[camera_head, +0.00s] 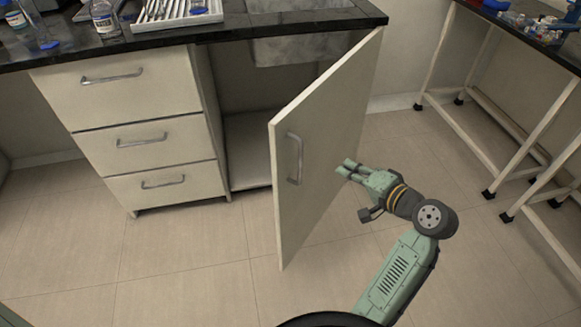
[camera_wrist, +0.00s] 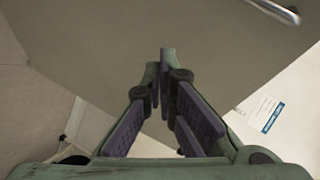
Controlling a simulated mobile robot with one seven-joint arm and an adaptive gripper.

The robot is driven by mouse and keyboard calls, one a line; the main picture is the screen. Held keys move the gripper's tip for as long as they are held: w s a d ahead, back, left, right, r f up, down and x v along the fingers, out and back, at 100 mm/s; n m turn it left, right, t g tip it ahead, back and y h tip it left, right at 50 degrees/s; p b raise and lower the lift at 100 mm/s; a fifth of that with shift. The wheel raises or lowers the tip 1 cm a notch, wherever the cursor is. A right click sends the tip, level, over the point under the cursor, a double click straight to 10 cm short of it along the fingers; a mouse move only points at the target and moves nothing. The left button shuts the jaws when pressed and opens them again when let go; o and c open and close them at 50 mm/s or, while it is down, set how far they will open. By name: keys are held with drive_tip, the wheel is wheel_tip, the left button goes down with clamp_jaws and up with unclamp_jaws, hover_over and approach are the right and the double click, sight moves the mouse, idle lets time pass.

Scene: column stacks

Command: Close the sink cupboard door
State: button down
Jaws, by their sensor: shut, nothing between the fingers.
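The sink cupboard door (camera_head: 325,150) is a pale panel standing wide open, hinged at its right edge below the counter. Its metal handle (camera_head: 295,158) is near the free left edge, on the face towards my arm. My gripper (camera_head: 346,167) is shut and empty, with its tips at or very near that face, to the right of the handle. I cannot tell whether they touch. In the wrist view the door (camera_wrist: 190,35) fills the space ahead of the shut fingers (camera_wrist: 160,65), and the handle (camera_wrist: 275,10) shows at the top right.
The open cupboard (camera_head: 248,135) lies behind the door, below the sink basin (camera_head: 300,48). Three shut drawers (camera_head: 145,135) stand to its left. A white-framed table (camera_head: 500,110) stands at the right. The tiled floor (camera_head: 190,265) in front is clear.

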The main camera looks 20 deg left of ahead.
drive_tip(key=s+r+g+y, duration=0.2)
drive_tip(key=s+g+y, duration=0.25)
drive_tip(key=s, duration=0.45)
drive_tip(key=y+p, duration=0.1)
drive_tip(key=p, duration=0.3)
approach(280, 165)
drive_tip(key=a, duration=0.5)
drive_tip(key=shift+w+a, duration=0.35)
drive_tip(key=shift+w, duration=0.05)
drive_tip(key=shift+w+a, duration=0.15)
drive_tip(key=shift+a, duration=0.45)
